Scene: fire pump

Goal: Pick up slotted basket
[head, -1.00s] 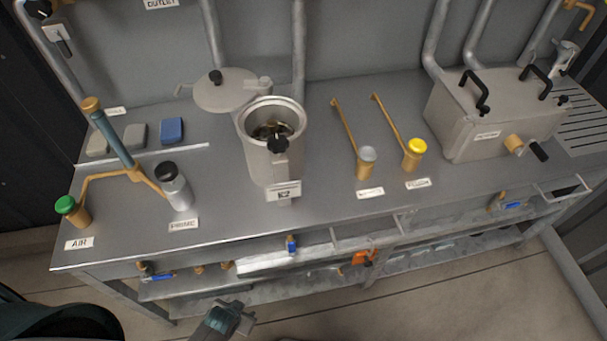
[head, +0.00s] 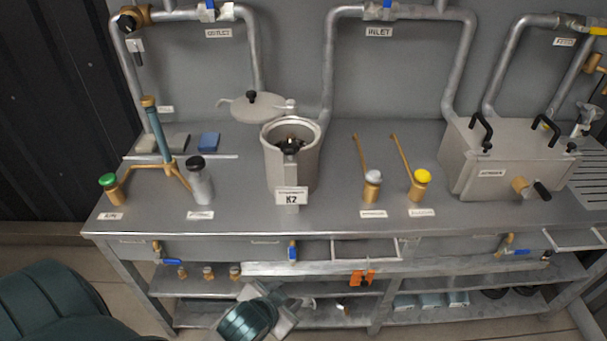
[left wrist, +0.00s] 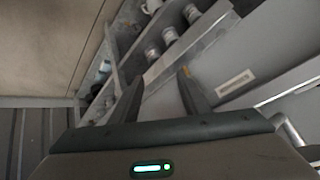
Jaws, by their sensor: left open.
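The open metal K2 canister (head: 290,165) stands on the bench in the middle of the head view. Something brassy and dark shows inside its mouth; I cannot tell whether it is the slotted basket, and no basket shows clearly elsewhere. A black knob (head: 290,147) at the canister's front rim partly covers the inside. My left gripper (head: 296,304) is in front of the bench, low and well below the canister. In the left wrist view, its two dark fingers (left wrist: 160,92) are apart with nothing between them, facing the bench front and lower shelf. My right gripper is not in view.
The round lid (head: 258,108) is swung off behind the canister. Brass-handled pieces with white (head: 372,176) and yellow (head: 421,176) tops stand to its right, before a metal box (head: 500,165). A brass fitting with a blue post (head: 158,135) stands left. The bench's front edge (head: 210,235) lies between gripper and canister.

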